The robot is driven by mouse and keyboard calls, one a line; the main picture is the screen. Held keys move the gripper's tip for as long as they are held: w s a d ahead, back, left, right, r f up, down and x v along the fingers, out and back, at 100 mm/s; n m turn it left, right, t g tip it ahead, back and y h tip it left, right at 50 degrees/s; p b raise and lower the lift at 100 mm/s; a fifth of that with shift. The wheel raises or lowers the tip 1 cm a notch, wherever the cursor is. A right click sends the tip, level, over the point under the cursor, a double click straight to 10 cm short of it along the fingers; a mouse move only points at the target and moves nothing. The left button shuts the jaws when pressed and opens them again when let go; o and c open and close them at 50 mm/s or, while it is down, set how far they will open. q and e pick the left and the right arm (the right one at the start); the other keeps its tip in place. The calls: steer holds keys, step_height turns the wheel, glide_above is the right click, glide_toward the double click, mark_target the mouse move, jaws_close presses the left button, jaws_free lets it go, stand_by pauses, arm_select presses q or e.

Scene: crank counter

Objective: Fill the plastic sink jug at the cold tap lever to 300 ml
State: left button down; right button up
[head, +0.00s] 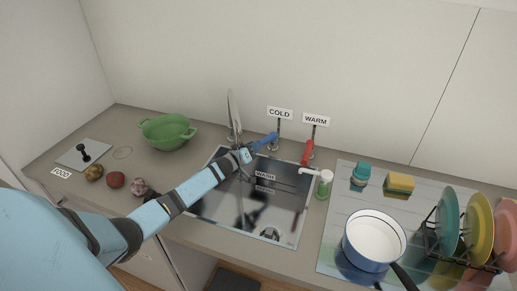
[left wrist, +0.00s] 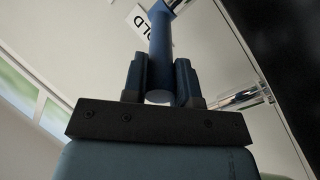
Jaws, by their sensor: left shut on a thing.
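The blue cold tap lever (head: 266,140) stands at the back of the sink under the COLD sign (head: 280,113). My left gripper (head: 253,148) reaches over the sink and is shut on this lever. In the left wrist view the blue lever (left wrist: 160,50) sits between the two dark fingers (left wrist: 160,88). The metal tap spout (head: 234,112) stands just left of the lever. I cannot make out the plastic jug for certain; my left arm covers part of the sink (head: 290,228). No water level can be read. My right gripper is not in view.
The red warm lever (head: 308,151) is close to the right. A green-and-white soap dispenser (head: 324,184) stands at the sink's right edge. A pan (head: 374,240), sponges and a plate rack are on the right. A green colander (head: 167,131) and several food items lie left.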

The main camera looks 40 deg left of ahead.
arm_select(q)
steer(key=shift+a+m+h, duration=0.3)
steer(key=shift+a+h, duration=0.05)
steer(key=shift+h, duration=0.05)
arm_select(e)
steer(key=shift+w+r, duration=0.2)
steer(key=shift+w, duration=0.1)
arm_select(q)
steer(key=shift+a+h, duration=0.1)
steer(key=shift+h, duration=0.2)
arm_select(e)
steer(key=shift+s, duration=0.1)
arm_select(q)
steer(key=c, duration=0.9)
jaws_free()
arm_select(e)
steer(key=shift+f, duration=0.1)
